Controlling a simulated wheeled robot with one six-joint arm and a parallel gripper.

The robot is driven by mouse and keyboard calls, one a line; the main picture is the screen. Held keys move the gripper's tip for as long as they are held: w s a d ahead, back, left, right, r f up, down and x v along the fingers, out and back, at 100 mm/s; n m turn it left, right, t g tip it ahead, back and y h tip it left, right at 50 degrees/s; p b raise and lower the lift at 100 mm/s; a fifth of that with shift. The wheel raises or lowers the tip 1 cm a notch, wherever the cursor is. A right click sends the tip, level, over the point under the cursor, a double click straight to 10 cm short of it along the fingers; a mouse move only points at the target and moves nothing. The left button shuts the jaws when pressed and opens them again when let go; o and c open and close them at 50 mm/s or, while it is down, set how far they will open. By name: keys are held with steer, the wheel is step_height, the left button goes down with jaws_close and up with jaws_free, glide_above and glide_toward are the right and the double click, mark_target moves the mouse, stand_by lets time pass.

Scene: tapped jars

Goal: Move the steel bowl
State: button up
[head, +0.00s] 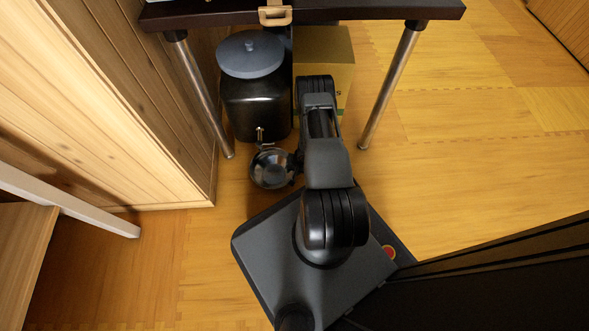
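The steel bowl (270,170) is a small, round, shiny bowl in the head view. It is low down, just in front of the dark jar (255,108) and under or near the jar's tap (260,135). The jar has a grey lid (250,54). My gripper (295,166) is at the bowl's right side, close to its rim. My arm hides most of the gripper, so I cannot tell whether the fingers are closed on the rim or whether the bowl rests on the floor.
A dark table (390,10) on metal legs (391,85) stands over the jar and a cardboard box (338,65). A wooden panel wall (130,100) closes off the left. A white bar (75,205) juts in at lower left. The wooden floor (460,150) is clear on the right.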

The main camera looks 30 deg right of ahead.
stand_by(0.3)
jaws_close()
stand_by(0.3)
